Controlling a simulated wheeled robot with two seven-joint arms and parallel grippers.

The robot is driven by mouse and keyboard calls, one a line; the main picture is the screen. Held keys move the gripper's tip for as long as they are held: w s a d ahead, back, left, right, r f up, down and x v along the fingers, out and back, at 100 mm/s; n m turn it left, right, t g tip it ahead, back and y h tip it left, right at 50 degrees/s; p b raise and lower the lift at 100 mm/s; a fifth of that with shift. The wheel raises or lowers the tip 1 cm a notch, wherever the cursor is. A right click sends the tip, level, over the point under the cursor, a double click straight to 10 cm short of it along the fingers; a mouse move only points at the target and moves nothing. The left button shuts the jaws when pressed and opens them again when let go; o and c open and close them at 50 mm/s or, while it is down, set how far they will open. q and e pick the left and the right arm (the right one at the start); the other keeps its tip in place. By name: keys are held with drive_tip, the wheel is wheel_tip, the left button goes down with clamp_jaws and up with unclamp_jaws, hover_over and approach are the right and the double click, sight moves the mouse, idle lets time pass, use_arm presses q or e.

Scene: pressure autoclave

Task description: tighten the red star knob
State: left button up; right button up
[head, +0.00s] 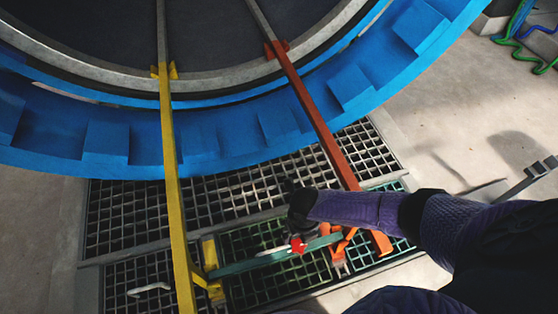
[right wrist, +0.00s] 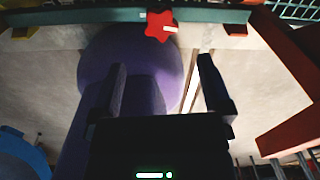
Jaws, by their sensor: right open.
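The red star knob (head: 298,245) sits on a green crossbar (head: 240,264) in the lower middle of the head view. In the right wrist view the knob (right wrist: 158,26) is at the top centre, with a pale mark on it. My right gripper (head: 300,226) is close to the knob in the head view, its fingers dark and partly hidden by my forearm. In the right wrist view my right gripper (right wrist: 160,66) is open, with nothing held between its two fingers. The knob appears beyond the fingertips; contact is not visible. My left gripper is out of view.
A yellow rail (head: 172,180) and an orange-red rail (head: 318,125) rise from the crossbar's ends to the large blue ring (head: 210,138). Metal grating (head: 125,210) lies below. A pale handle (head: 150,289) is at lower left. Green hoses (head: 525,52) lie at upper right.

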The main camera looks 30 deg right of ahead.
sight(298, 246)
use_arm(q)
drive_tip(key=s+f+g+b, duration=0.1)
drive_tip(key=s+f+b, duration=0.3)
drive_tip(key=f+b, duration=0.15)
use_arm(e)
drive_tip(key=f, duration=0.8)
drive_tip(key=shift+s, duration=0.3)
drive_tip(key=shift+w+f+b, duration=0.1)
drive_tip(key=shift+f+b, duration=0.25)
drive_tip(key=shift+f, duration=0.35)
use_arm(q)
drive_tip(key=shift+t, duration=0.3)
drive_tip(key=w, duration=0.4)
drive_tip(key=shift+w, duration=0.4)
use_arm(e)
drive_tip(key=c, duration=1.3)
